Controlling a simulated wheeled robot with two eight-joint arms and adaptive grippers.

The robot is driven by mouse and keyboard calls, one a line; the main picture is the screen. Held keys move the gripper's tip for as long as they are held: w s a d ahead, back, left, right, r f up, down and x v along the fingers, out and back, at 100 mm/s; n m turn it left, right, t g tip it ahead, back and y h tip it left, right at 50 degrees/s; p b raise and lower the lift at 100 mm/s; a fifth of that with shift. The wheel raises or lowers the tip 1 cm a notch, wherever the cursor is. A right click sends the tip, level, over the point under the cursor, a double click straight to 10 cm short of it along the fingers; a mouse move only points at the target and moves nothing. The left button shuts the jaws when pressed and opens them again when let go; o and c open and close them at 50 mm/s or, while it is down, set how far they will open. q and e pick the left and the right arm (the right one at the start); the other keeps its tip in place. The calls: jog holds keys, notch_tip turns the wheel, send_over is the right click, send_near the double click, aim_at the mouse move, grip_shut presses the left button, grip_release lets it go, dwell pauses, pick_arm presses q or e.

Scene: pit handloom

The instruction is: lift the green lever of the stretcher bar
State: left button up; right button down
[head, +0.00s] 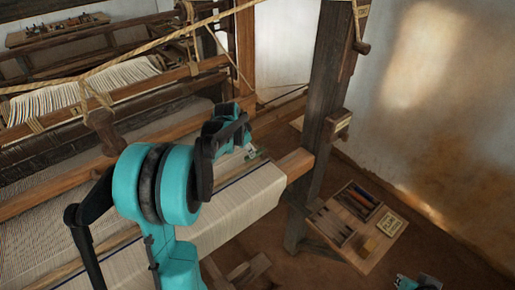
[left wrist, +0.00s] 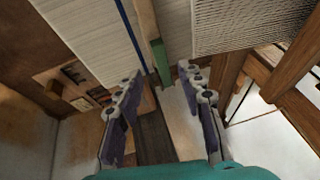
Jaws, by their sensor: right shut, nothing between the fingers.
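The green lever (left wrist: 159,60) lies along the wooden stretcher bar (left wrist: 145,18), beside the blue stripe of the pale cloth. In the head view only a small part of the lever (head: 259,158) shows, just beyond my left gripper. My left gripper (left wrist: 162,84) is open, with its two fingers well apart and the lever's near end between them in the picture. Whether they touch it I cannot tell. In the head view my left arm hides most of the bar. My right gripper (head: 415,283) is shut and empty at the bottom edge, partly cut off.
The cloth roll (head: 240,207) runs across the loom front to a dark upright post (head: 332,85). A wooden tool tray (head: 372,250) stands right of the post. A rope (head: 130,57) crosses above the loom. Open floor lies around the tray.

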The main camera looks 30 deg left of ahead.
pick_arm(q)
jog(key=x, duration=0.6)
jog(key=shift+w+f, duration=0.1)
grip_shut()
